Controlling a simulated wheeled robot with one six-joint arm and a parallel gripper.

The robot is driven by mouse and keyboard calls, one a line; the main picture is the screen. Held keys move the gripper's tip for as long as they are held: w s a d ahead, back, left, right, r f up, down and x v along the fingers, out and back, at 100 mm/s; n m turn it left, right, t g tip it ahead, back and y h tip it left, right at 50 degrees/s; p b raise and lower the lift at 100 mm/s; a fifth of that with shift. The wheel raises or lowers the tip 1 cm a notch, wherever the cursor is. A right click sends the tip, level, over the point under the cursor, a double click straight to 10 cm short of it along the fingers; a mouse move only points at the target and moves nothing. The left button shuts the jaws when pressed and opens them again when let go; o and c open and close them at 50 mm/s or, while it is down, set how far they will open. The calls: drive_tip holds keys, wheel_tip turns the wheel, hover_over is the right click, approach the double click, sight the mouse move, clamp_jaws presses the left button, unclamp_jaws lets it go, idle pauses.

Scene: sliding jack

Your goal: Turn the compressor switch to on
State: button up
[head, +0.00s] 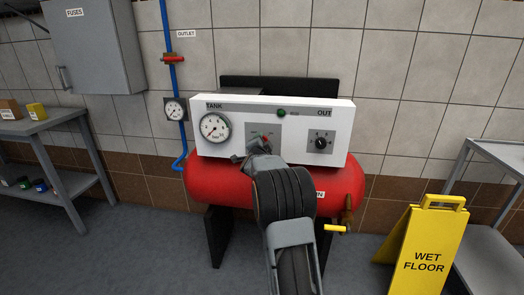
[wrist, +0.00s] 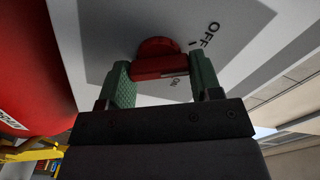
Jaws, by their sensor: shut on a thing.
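The compressor has a white control panel (head: 225,150) above its red tank (head: 205,183). The compressor switch, a red knob on a grey plate, sits in the middle of the panel; in the head view my gripper (head: 260,146) mostly covers it. In the wrist view the red knob (wrist: 158,62) lies between the two green-padded fingers of my gripper (wrist: 161,76), which is shut on its bar. An OFF label (wrist: 208,36) shows on the plate to the knob's upper right. A smaller label, seemingly ON, is partly visible below the knob.
The panel also carries a tank gauge (head: 215,127), a small green lamp (head: 281,113) and a black OUT dial (head: 320,142). A yellow wet-floor sign (head: 424,250) stands at the right, a grey table (head: 45,125) at the left. A yellow-handled valve (head: 337,228) juts out low right.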

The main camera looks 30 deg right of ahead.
drive_tip(key=shift+f+m+b, duration=0.15)
drive_tip(key=shift+m+b, duration=3)
drive_tip(key=shift+m, duration=0.6)
drive_tip(key=shift+f+m+b, duration=0.15)
drive_tip(key=shift+m+b, duration=3)
drive_tip(key=shift+m, duration=0.6)
drive_tip(key=o, duration=0.9)
drive_tip(key=v, duration=1.4)
drive_tip(key=shift+w+r, duration=0.1)
